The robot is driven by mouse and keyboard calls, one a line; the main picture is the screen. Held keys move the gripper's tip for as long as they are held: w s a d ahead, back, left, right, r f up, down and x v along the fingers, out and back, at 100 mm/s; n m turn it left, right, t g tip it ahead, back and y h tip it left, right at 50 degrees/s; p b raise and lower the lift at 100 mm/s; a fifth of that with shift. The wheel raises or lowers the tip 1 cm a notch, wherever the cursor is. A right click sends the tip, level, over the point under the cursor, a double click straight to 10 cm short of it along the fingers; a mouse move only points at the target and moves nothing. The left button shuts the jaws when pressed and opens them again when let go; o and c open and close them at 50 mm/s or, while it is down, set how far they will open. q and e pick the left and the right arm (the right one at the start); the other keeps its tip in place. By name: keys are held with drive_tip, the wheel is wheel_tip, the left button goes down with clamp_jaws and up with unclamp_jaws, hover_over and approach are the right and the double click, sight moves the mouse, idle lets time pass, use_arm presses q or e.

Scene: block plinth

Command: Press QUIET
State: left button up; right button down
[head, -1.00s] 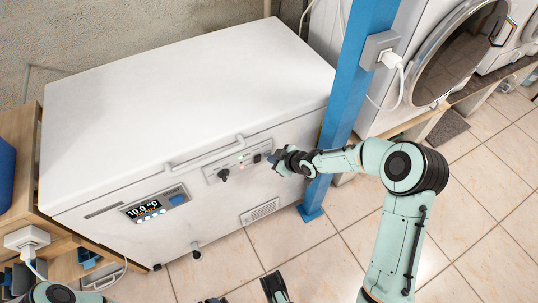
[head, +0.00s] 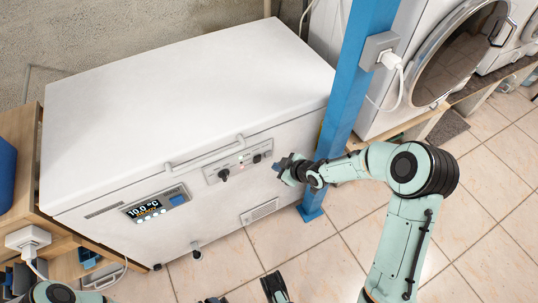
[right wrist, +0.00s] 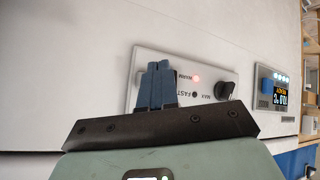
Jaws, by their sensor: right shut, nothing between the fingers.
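The white chest freezer (head: 190,90) carries a light control panel (head: 238,162) on its front. The panel has a dark left knob (head: 223,175), a dark right control (head: 257,158) and a small red light (right wrist: 197,78). In the right wrist view the panel appears upside down, with tiny labels; I cannot read QUIET on it. A separate display (head: 149,209) shows 10.0 °C, with a blue button (head: 177,200) beside it. My right gripper (head: 279,165) is shut and empty, just right of the panel; its blue fingers (right wrist: 157,68) hide part of the panel.
A blue post (head: 348,85) with a socket and white plug stands right of the freezer, close to my right forearm. Front-loading machines (head: 455,55) stand beyond it. A wooden shelf (head: 20,165) is at the left. The tiled floor (head: 340,255) in front is open.

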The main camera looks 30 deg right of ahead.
use_arm(q)
drive_tip(key=shift+r, duration=0.15)
use_arm(e)
drive_tip(key=shift+s, duration=1.55)
use_arm(q)
drive_tip(key=s+d+r+g+p, duration=0.1)
drive_tip(key=r+p, duration=0.6)
drive_tip(key=p, duration=0.1)
drive_tip(key=s+d+r+g+p, duration=0.1)
drive_tip(key=s+r+p, duration=0.1)
drive_tip(key=r+p, duration=0.5)
drive_tip(key=shift+s+r+h+p, duration=0.3)
drive_tip(key=shift+r+p, duration=0.05)
drive_tip(key=shift+r, duration=0.25)
use_arm(e)
drive_tip(key=s+a+f+m+g, duration=0.1)
drive_tip(key=s+a+m+g, duration=0.2)
drive_tip(key=s, duration=0.6)
drive_tip(key=s+a+f+m+g, duration=0.2)
drive_tip(key=s+a, duration=0.4)
drive_tip(key=s, duration=0.3)
drive_tip(key=s+a+f+m+g, duration=0.1)
drive_tip(key=s+a+m+g, duration=0.4)
drive_tip(key=s, duration=0.4)
drive_tip(key=shift+s+a+f+m+y, duration=0.3)
drive_tip(key=shift+s+a+f+m, duration=0.1)
drive_tip(key=shift+m, duration=0.4)
